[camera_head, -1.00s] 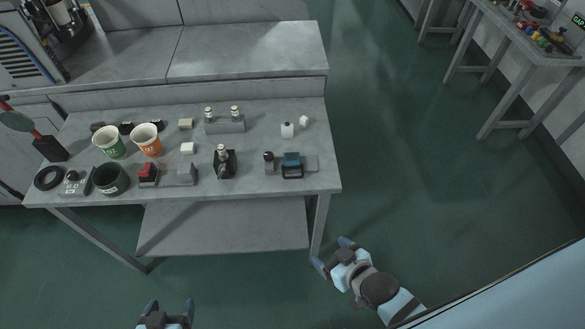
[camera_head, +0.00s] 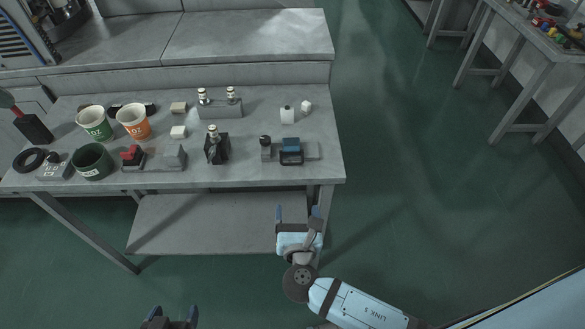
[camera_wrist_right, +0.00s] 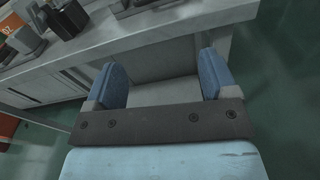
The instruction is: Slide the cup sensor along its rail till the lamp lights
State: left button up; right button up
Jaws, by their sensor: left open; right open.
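I cannot tell for certain which part is the cup sensor, and I see no lit lamp. My right gripper (camera_head: 297,210) is open and empty, in front of and below the table's front edge. In the right wrist view its blue fingers (camera_wrist_right: 163,72) are spread with nothing between them. My left gripper (camera_head: 174,314) is open and empty at the bottom edge, well short of the table.
Green (camera_head: 94,124) and orange (camera_head: 134,122) cups stand at the left, near a dark round pot (camera_head: 92,161). The table's right end is clear.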

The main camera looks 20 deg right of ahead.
aim_at(290, 164)
jog(key=shift+n+t, duration=0.4)
jog(key=shift+n, duration=0.2)
jog(key=x, duration=0.9)
jog(key=r+x, duration=0.1)
jog(key=x, duration=0.4)
jog(key=shift+w+a+p, duration=0.25)
jog(key=shift+p, duration=0.1)
jog(key=shift+c, duration=0.2)
jog(key=c, duration=1)
jog(key=shift+o, duration=0.2)
jog(key=shift+a+p, duration=0.25)
jog(key=shift+p, duration=0.15)
jog(key=o, duration=1)
jog(key=shift+s, duration=0.1)
